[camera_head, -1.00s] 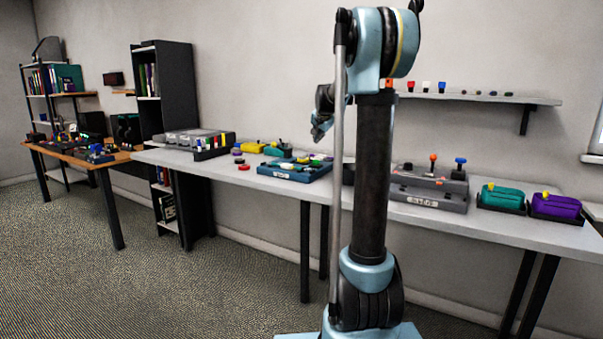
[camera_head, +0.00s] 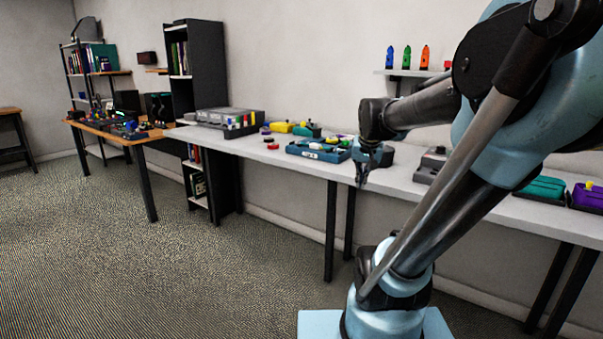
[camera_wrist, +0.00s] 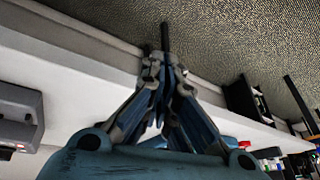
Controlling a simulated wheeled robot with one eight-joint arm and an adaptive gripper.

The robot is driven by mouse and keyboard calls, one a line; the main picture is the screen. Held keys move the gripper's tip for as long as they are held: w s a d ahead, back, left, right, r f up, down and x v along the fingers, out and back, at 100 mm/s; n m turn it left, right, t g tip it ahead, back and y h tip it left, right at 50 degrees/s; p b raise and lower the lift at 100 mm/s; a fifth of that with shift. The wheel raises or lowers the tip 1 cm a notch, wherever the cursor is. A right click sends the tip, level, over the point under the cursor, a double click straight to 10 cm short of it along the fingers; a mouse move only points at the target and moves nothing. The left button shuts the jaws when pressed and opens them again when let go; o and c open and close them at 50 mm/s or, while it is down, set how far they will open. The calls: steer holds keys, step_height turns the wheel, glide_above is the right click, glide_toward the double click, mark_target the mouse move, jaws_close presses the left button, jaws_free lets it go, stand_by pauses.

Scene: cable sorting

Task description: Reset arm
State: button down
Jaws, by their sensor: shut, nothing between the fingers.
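My gripper (camera_head: 363,180) is at the front edge of the long white table (camera_head: 270,152) in the head view, pointing down and empty. In the wrist view my gripper (camera_wrist: 165,60) has its fingers drawn together at the tips with nothing between them. My arm reaches from the right of the head view, bent over toward the table. The gripper appears in front of the blue tray (camera_head: 306,152); whether it touches the table edge I cannot tell.
The white table bears a grey box (camera_head: 437,157), a teal case (camera_head: 541,187) and a purple case (camera_head: 589,195). A wooden table (camera_head: 149,134) and a dark bookcase (camera_head: 204,70) stand at the left. The carpet (camera_head: 200,275) in front is clear.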

steer(key=s+f+n+g, duration=0.1)
steer(key=s+f, duration=0.5)
steer(key=s, duration=0.3)
steer(key=s+f+n+g, duration=0.1)
steer(key=s+f+n, duration=0.1)
steer(key=s+f, duration=0.5)
steer(key=shift+s+f, duration=0.2)
steer(key=shift+s, duration=0.95)
steer(key=shift+w+f, duration=0.2)
steer(key=shift+w, duration=0.25)
